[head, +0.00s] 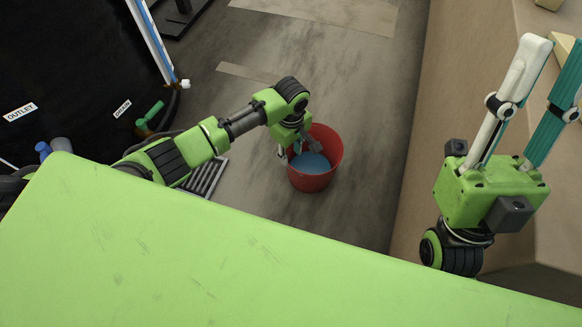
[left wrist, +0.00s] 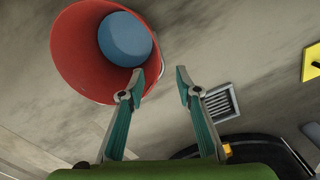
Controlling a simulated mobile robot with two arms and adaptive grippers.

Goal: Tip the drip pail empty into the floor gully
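The drip pail (head: 333,173) is red, with blue water (head: 309,162) inside. It stands upright on the floor, right of the gully. The pail also shows at the upper left of the left wrist view (left wrist: 75,52). My left gripper (head: 297,152) is at the pail's left rim, one finger over the inside and one outside. In the left wrist view its fingers (left wrist: 158,74) are apart, with rim and floor showing between them. The floor gully (head: 206,178) is a slotted grate, partly hidden by my left arm; it also shows in the left wrist view (left wrist: 221,101). My right gripper (head: 553,60) points up, fingers apart and empty.
A dark tank (head: 75,65) with OUTLET and DRAIN labels stands at the left, with a green valve (head: 150,115). A tan wall or ledge (head: 440,120) bounds the right. The floor beyond the pail is mostly clear. A yellow piece (left wrist: 312,62) shows in the left wrist view.

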